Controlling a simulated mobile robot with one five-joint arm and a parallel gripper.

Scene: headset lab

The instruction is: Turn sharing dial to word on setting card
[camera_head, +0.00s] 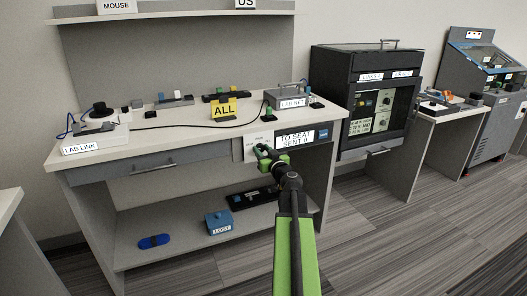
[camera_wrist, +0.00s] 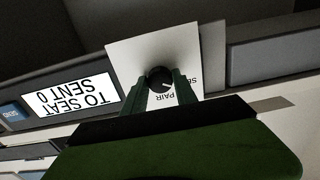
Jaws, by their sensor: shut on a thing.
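The setting card (camera_head: 223,108) is yellow, reads ALL and stands on the bench top. The sharing dial (camera_wrist: 159,77) is a small dark knob on a white plate (camera_wrist: 125,55) on the bench front. In the wrist view, upside-down lettering on the plate reads PAIR, and another word starting SE is partly cut off by a finger. A pale mark on the knob points to the lower right; which word it matches is unclear. My gripper (camera_wrist: 160,84) is shut on the dial, one green finger on each side. In the head view my gripper (camera_head: 264,152) hides the dial.
A display (camera_head: 295,138) right of the plate reads TO SEAT SENT 0, with a blue SEND button (camera_wrist: 13,115) beside it. A grey LAB NET box (camera_head: 290,97) and a LAB LINK device (camera_head: 97,130) stand on the bench. A blue LOST box (camera_head: 218,222) is on the lower shelf.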

